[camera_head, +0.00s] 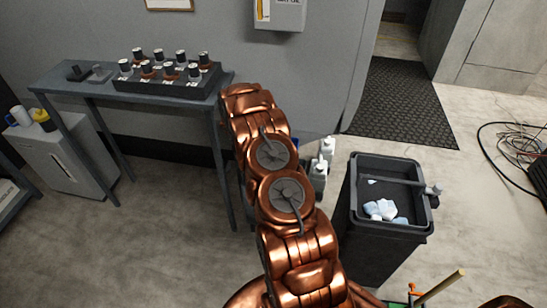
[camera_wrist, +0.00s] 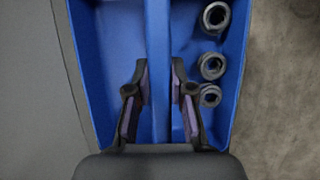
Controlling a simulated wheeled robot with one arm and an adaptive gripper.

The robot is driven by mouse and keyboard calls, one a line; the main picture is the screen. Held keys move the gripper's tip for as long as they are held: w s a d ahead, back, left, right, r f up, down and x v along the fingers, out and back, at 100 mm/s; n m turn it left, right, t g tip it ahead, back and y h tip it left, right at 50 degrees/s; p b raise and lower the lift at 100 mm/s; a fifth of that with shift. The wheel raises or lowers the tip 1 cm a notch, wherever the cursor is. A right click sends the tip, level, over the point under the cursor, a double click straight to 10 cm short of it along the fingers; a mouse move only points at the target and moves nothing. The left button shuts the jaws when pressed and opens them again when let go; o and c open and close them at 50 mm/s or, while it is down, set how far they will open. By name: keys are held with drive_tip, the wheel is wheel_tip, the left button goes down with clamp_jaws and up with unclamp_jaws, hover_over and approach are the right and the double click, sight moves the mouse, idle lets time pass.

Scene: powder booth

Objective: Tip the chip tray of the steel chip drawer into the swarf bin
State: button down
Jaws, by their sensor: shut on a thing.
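A blue tray (camera_wrist: 240,40) fills most of the wrist view, with a raised blue bar (camera_wrist: 158,30) along its middle. Several dark grey ring-shaped pieces (camera_wrist: 212,66) lie in its right half; the visible left half looks empty. My gripper (camera_wrist: 159,72) is shut on the bar, one finger on each side. In the head view my copper arm hides the gripper and nearly all of the tray; only a small blue patch shows beside the arm. A black open bin (camera_head: 357,190), possibly the swarf bin, stands to the right, with white and pale blue items inside. I cannot make out the steel drawer.
A grey table (camera_head: 60,88) with a black rack of small bottles (camera_head: 165,82) stands at the left. White bottles (camera_head: 322,165) stand on the floor between my arm and the bin. A dark mat (camera_head: 405,100) lies behind the bin, and cables (camera_head: 510,145) lie at far right.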

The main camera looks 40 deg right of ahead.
drive_tip(key=b, duration=0.2)
drive_tip(key=shift+s+d+f+b, duration=0.1)
drive_tip(key=shift+b, duration=0.25)
drive_tip(key=h+b, duration=0.1)
drive_tip(key=b, duration=0.2)
drive_tip(key=shift+w+t, duration=0.2)
drive_tip(key=shift+t, duration=0.2)
drive_tip(key=b, duration=0.3)
drive_tip(key=shift+s, duration=0.15)
drive_tip(key=d+t+h+b, duration=0.1)
drive_tip(key=h+b, duration=0.1)
drive_tip(key=b, duration=0.7)
drive_tip(key=w+m+t+h+b, duration=0.1)
drive_tip(key=h+b, duration=0.1)
drive_tip(key=b, duration=0.8)
drive_tip(key=shift+w+d, duration=0.15)
drive_tip(key=shift+d, duration=0.25)
drive_tip(key=h+b, duration=0.1)
drive_tip(key=b, duration=0.4)
drive_tip(key=d+m+t+h+b, duration=0.1)
drive_tip(key=b, duration=0.4)
drive_tip(key=shift+w, duration=0.3)
drive_tip(key=h+b, duration=0.1)
drive_tip(key=b, duration=0.3)
drive_tip(key=s+a+h+b, duration=0.1)
drive_tip(key=b, duration=0.3)
drive_tip(key=shift+a+m+t, duration=0.2)
drive_tip(key=shift+m+t, duration=0.1)
drive_tip(key=shift+b, duration=0.5)
